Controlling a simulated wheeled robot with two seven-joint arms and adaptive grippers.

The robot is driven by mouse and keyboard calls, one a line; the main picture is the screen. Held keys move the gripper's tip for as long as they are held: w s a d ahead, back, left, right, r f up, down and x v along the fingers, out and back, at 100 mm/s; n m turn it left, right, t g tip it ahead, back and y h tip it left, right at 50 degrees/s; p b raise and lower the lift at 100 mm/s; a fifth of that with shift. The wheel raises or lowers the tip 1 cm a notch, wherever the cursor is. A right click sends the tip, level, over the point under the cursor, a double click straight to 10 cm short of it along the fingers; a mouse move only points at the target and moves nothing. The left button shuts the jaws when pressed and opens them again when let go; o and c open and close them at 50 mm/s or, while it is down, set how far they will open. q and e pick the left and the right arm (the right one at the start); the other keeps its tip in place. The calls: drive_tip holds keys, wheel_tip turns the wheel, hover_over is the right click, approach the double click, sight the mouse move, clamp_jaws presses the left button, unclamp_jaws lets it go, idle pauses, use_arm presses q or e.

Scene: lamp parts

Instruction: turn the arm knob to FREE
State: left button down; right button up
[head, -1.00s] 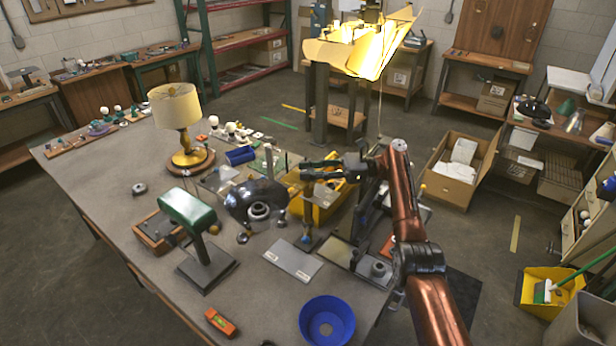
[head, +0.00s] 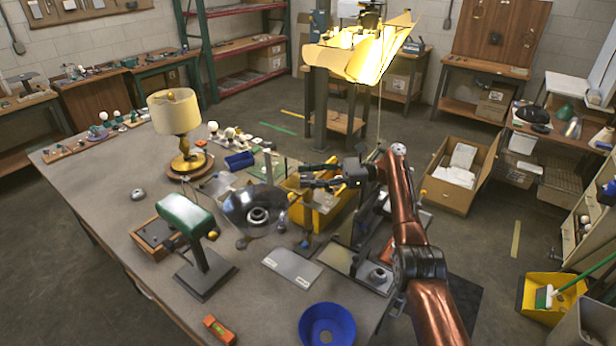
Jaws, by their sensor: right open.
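My right gripper (head: 304,177) reaches in from the right over the table, its dark fingers pointing left and spread apart with nothing visibly between them. The fingertips are near the top of a thin upright post (head: 307,216) that has a blue part near its foot. I cannot tell whether they touch it. A knob on the arm and any FREE marking are too small to make out. A dark, shiny round shade (head: 240,204) with a ring-like part (head: 257,216) lies left of the post. My left gripper is not in view.
A yellow bin (head: 330,208) stands just behind the post. The table's left front is mostly clear.

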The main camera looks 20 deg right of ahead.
sight(308, 175)
wheel_tip(308, 175, up, 10)
idle(0.6)
